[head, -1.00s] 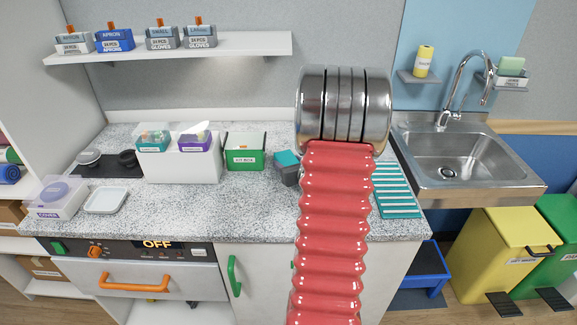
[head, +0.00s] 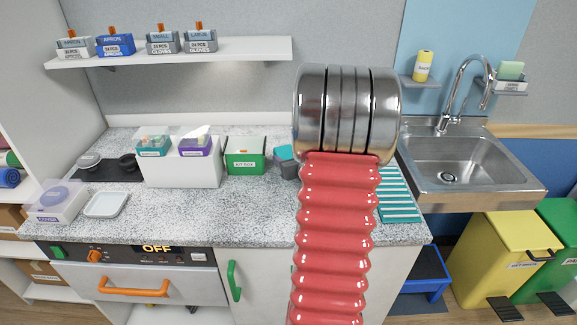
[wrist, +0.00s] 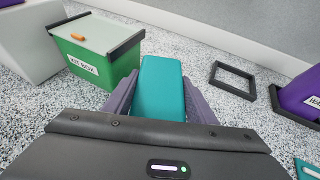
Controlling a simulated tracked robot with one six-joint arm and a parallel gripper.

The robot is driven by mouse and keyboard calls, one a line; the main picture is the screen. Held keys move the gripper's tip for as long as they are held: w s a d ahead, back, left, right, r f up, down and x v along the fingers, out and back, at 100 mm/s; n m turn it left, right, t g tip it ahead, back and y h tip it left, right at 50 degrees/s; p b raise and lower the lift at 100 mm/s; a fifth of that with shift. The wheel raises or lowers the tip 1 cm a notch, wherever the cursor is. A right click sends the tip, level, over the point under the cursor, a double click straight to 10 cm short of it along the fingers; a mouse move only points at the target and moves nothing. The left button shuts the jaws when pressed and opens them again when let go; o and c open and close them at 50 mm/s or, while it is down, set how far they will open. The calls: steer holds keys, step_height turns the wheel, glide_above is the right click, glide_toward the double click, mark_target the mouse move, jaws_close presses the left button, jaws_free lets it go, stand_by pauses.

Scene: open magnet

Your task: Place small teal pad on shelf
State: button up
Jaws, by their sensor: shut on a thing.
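The small teal pad (wrist: 160,85) stands out between the two purple-grey fingers of my gripper (wrist: 158,98) in the wrist view. The fingers are shut on its sides. In the head view the pad (head: 284,152) shows as a small teal block just left of my red arm, above the dark gripper (head: 287,169). It is over the speckled counter, right of the green kit box; its exact height is hard to tell. A white wall shelf (head: 170,52) at the upper left carries several boxes. Small grey shelves (head: 419,82) are by the sink.
The green kit box (head: 245,156) stands close left of the gripper. A white stand (head: 182,170) with two dispensers is further left. A dark empty frame (wrist: 233,80) lies right of the pad, near a purple object (wrist: 300,97). The front middle counter (head: 180,225) is clear.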

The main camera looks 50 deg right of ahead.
mark_target(289, 155)
step_height(289, 155, up, 6)
stand_by(0.4)
steer(key=shift+s, duration=0.15)
stand_by(0.7)
